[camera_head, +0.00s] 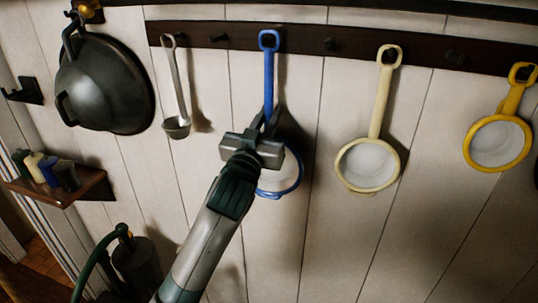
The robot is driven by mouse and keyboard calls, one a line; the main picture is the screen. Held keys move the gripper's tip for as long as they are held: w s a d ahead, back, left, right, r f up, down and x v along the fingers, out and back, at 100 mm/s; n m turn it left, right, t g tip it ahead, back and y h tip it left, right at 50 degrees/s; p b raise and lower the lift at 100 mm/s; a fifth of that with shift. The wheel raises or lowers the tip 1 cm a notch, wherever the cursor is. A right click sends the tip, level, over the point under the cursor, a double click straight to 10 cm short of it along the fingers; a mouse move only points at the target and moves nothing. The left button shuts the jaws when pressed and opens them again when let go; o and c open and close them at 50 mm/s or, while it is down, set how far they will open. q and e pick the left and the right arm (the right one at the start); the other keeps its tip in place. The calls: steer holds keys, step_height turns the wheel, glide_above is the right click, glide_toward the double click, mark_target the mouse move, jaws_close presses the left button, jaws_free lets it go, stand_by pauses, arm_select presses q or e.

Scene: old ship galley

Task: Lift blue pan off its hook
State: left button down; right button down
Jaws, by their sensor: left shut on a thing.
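The blue pan (269,80) hangs upright against the white plank wall, with its handle loop at a hook on the dark rail. My left gripper (266,119) is shut on the lower part of the blue handle. The gripper and wrist hide part of the pan's round bowl, whose blue rim shows below and to the right. The loop is still at the rail's height; whether it touches the hook is too small to tell. My right gripper is not in view.
A metal ladle (177,125) hangs to the left, and a dark wok (106,85) further left. A cream pan (367,165) and a yellow pan (498,143) hang to the right. The dark rail (225,37) has bare hooks. A small shelf (60,190) holds several jars.

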arm_select(q)
steer(key=shift+s+a+r, duration=0.1)
steer(key=shift+s+r, duration=0.05)
steer(key=shift+s, duration=0.1)
stand_by(0.3)
steer(key=r+p+v, duration=0.1)
steer(key=p+v, duration=0.2)
steer(key=v, duration=0.5)
steer(key=shift+r, duration=0.3)
stand_by(1.1)
steer(key=shift+s, duration=0.25)
